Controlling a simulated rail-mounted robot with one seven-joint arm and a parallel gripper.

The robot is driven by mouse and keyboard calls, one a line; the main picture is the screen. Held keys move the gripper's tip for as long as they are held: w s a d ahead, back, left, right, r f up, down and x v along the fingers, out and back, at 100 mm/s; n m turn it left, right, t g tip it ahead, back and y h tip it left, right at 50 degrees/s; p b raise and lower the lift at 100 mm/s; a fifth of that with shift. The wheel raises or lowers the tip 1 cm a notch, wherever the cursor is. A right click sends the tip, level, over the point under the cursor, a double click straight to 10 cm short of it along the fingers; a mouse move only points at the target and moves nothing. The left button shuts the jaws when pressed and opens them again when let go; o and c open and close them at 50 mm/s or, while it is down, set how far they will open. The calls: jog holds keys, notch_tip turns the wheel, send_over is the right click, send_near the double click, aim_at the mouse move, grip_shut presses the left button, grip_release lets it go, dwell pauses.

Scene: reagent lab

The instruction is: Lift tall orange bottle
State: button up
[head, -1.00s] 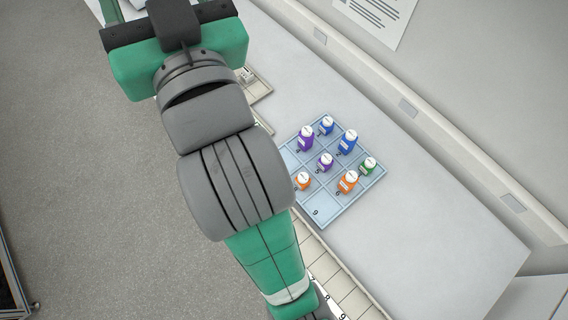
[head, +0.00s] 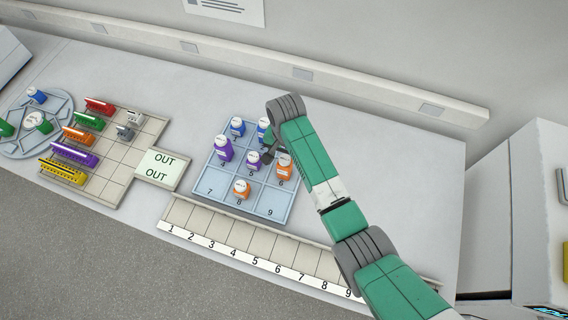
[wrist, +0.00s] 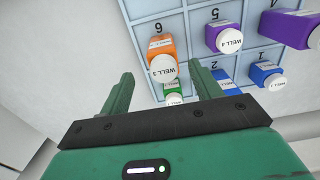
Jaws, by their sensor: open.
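The tall orange bottle (head: 284,170) with a white cap stands upright in cell 6 of the blue tray (head: 280,207), on its right side. In the wrist view the orange bottle (wrist: 160,47) shows its white lid between the tips of my open fingers, and my gripper (wrist: 160,69) is not closed on it. I cannot tell the exact gap. In the head view my gripper (head: 267,156) is over the tray's right part, close beside the orange bottle. A shorter orange bottle (head: 240,189) stands in cell 8.
A purple bottle (head: 252,160) stands in cell 5, another (head: 223,150) in cell 4. Blue bottles (wrist: 268,73) stand in cells 1 and 2. A green bottle (wrist: 173,98) is behind the orange one. Cells 7 and 9 are empty. A coloured rack area (head: 120,150) lies left.

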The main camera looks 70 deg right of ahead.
aim_at(285, 166)
notch_tip(285, 166, down, 8)
jog(key=shift+w+d+r+b, duration=0.15)
jog(key=shift+b, duration=0.15)
jog(key=c, duration=1.1)
